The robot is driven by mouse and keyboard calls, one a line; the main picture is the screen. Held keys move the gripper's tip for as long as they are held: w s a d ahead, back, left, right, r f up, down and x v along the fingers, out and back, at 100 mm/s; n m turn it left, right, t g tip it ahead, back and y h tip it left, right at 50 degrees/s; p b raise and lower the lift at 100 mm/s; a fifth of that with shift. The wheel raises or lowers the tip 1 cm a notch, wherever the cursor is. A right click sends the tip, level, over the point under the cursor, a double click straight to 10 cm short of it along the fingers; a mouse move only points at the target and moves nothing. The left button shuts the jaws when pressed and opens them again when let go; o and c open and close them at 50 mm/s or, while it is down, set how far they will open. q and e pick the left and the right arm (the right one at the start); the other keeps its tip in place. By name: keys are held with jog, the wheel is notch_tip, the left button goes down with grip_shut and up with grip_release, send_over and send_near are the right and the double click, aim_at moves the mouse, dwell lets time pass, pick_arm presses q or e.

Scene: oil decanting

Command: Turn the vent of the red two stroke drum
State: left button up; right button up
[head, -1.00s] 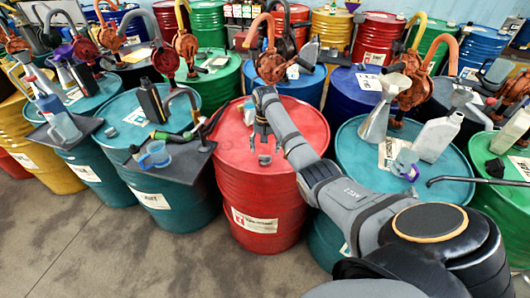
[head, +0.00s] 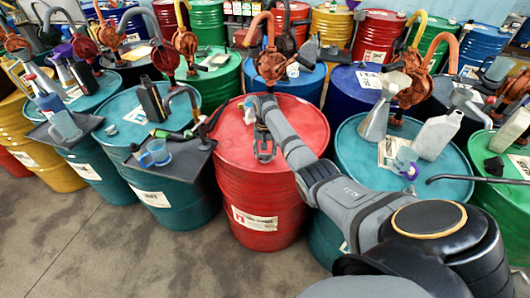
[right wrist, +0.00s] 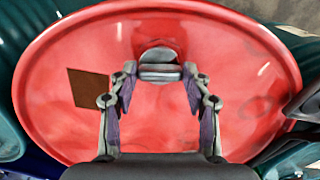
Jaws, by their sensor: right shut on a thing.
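The red two stroke drum (head: 232,192) stands in the front row with a white label on its side. My right gripper (head: 265,156) reaches down to the front part of its top. In the right wrist view, my right gripper (right wrist: 159,75) has its fingertips closed on both sides of a small grey vent (right wrist: 158,56) near the drum's rim. The fingers hide part of the vent, so how far it is turned cannot be told. My left gripper is not in view.
A teal drum (head: 448,182) to the right carries a metal funnel (head: 379,118) and a grey jug (head: 437,135). A grey tray (head: 184,160) with a blue measuring cup (head: 156,154) lies on the teal drum to the left. Rust-coloured pumps stand behind. Floor is clear at front left.

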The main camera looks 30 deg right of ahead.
jog(key=m+p, duration=0.3)
jog(key=shift+r, duration=0.25)
jog(key=m+p, duration=0.2)
jog(key=m, duration=0.2)
jog(key=shift+w+m+p, duration=0.1)
jog(key=shift+m+p, duration=0.25)
jog(key=shift+m, duration=0.05)
jog(key=m+p, duration=0.1)
jog(key=m, duration=0.4)
jog(key=shift+f+p, duration=0.15)
jog(key=shift+p, duration=0.15)
jog(key=m, duration=0.5)
jog(key=shift+w+d+p, duration=0.1)
jog(key=shift+p, duration=0.25)
jog(key=shift+m, duration=0.3)
jog(key=o, duration=1.2)
jog(key=shift+f, duration=0.1)
jog(key=shift+c, duration=0.2)
